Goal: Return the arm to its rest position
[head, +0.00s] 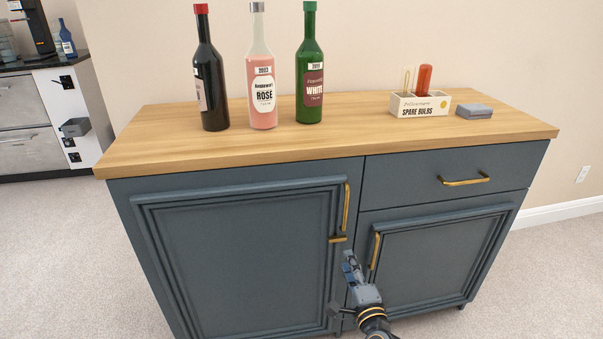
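My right gripper (352,268) is low in the head view, in front of the blue cabinet (240,262) and just left of the right door's brass handle (375,251). No held object shows. My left gripper is not in view.
The cabinet doors and drawer (450,172) are closed. Carpet (60,240) is clear at left.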

